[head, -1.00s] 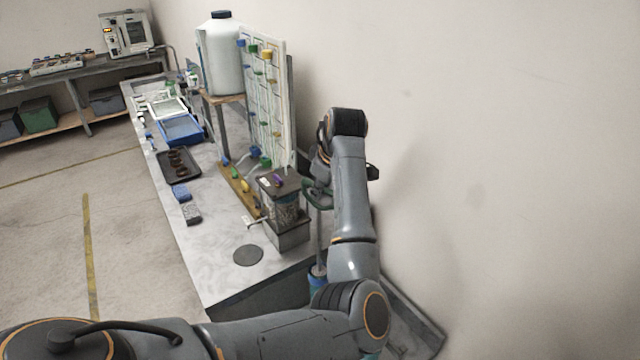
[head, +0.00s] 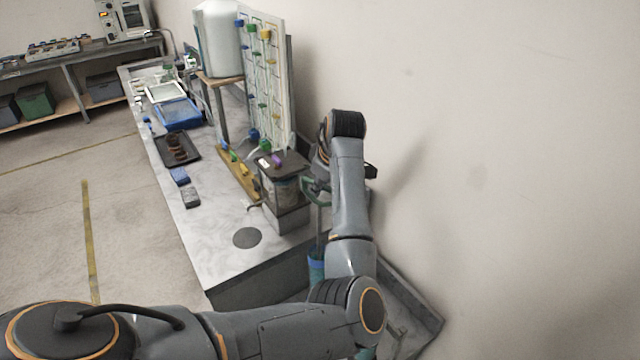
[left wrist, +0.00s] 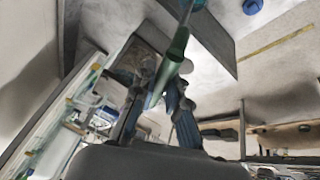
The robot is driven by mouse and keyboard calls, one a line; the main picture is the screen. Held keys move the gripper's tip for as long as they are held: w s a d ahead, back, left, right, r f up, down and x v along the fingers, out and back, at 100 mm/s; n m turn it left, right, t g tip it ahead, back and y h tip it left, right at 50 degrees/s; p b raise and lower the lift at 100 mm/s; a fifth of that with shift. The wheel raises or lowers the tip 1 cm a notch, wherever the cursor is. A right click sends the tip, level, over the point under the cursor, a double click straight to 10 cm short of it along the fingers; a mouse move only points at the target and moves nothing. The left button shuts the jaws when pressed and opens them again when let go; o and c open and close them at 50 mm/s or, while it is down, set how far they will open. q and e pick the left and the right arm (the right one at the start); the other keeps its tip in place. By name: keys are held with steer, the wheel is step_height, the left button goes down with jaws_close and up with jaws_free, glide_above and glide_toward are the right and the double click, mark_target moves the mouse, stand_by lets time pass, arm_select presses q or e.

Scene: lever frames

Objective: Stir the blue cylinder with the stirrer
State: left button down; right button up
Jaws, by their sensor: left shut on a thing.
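The stirrer has a green handle (head: 314,187) and a thin grey shaft that hangs down in the head view. My left gripper (head: 318,184) is shut on it, beside the dark-topped apparatus. In the left wrist view the green handle (left wrist: 175,52) rises from between the fingers of my left gripper (left wrist: 158,100). The blue cylinder (head: 316,266) stands below, partly covered by my left arm. The shaft's lower end meets the cylinder's top; how deep it reaches inside is hidden. My right gripper does not show.
A dark-topped apparatus (head: 284,190) and a tall valve panel (head: 265,85) stand close left of my left gripper. The wall (head: 500,150) is close on the right. The bench (head: 215,215) has clear room around a dark disc (head: 247,237).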

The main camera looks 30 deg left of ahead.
arm_select(q)
steer(key=b, duration=0.2)
glide_above(320, 227)
steer(key=shift+a+f, duration=0.1)
steer(key=shift+f, duration=3.05)
steer(key=shift+w+f+b, duration=0.1)
steer(key=shift+f+b, duration=0.2)
steer(key=shift+f, duration=0.3)
steer(key=shift+f+b, duration=1.55)
steer(key=shift+f, duration=2.2)
steer(key=shift+r, duration=0.15)
